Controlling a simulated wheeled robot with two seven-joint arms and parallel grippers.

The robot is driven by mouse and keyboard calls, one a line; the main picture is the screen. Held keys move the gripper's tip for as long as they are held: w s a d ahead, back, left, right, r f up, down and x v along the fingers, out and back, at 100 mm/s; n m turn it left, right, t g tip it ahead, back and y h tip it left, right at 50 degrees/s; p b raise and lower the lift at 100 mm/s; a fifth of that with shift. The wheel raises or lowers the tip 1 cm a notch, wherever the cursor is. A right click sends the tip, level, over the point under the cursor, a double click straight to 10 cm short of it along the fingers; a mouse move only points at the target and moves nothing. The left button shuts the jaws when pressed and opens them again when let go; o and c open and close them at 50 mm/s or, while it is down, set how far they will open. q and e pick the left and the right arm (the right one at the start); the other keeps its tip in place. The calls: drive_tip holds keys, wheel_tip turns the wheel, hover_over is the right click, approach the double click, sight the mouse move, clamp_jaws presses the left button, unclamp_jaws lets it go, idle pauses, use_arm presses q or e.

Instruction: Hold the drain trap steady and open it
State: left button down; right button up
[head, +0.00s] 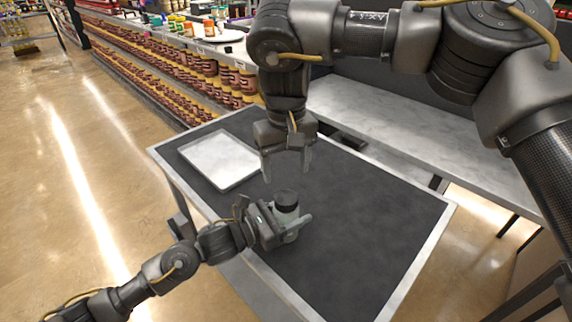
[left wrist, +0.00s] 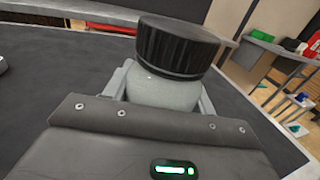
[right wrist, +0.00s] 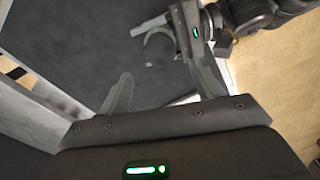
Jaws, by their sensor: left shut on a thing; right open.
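The drain trap (head: 290,215) is a pale, translucent jar with a ribbed black cap (head: 286,199). It stands upright on the dark table near its left front edge. My left gripper (head: 290,228) is shut on the jar's body below the cap. In the left wrist view the cap (left wrist: 177,45) sits on the jar (left wrist: 162,91) between the two fingers. My right gripper (head: 287,172) is open and empty, pointing down above and a little behind the cap. In the right wrist view the trap (right wrist: 158,48) shows beyond the open fingers, beside my left gripper.
The table (head: 370,215) has a dark top with a pale rim, and its right part is clear. A shallow light-grey tray (head: 221,158) lies at the back left. A grey bench (head: 400,130) stands behind the table. Store shelves (head: 170,65) with many jars line the back left.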

sight(286, 197)
drive_tip(key=shift+f, duration=4)
